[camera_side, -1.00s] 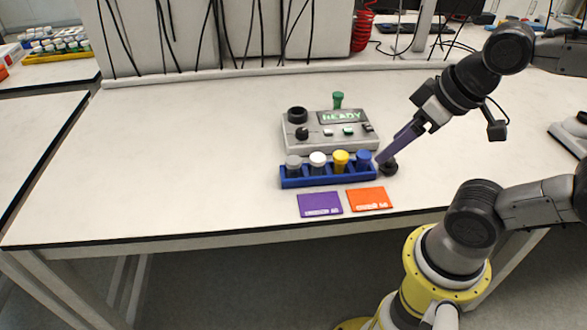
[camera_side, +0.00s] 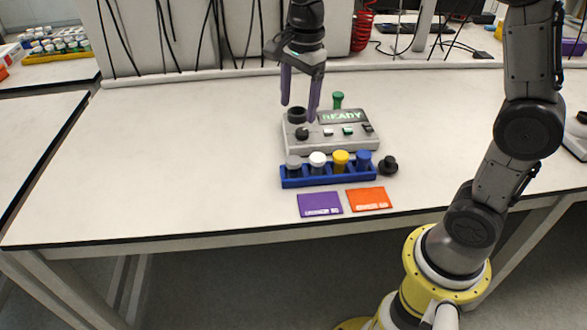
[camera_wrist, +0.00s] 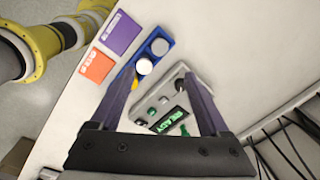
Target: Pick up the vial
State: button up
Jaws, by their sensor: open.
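In the side view a blue rack (camera_side: 330,180) holds vials in a row: grey-capped (camera_side: 293,163), white-capped (camera_side: 317,160), yellow-capped (camera_side: 341,158) and blue-capped (camera_side: 364,159). All stand upright. My gripper (camera_side: 298,112) is open and empty, its purple fingers pointing down over the left end of the grey device, behind the rack. In the wrist view the fingers (camera_wrist: 158,73) spread wide, with the grey cap (camera_wrist: 160,46) and white cap (camera_wrist: 144,66) visible beyond them. The left finger partly hides the yellow vial, and the blue-capped vial cannot be seen there.
A black round piece (camera_side: 388,165) stands right of the rack. Purple (camera_side: 320,204) and orange (camera_side: 369,199) cards lie in front. The table's left is clear.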

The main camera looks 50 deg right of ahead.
jog(key=g, duration=0.1)
send_near(293, 160)
jog(key=f, duration=0.5)
jog(key=shift+s, duration=0.2)
jog(key=shift+w+f, duration=0.2)
jog(key=shift+f, duration=2.7)
jog(key=shift+c, duration=0.2)
grip_shut()
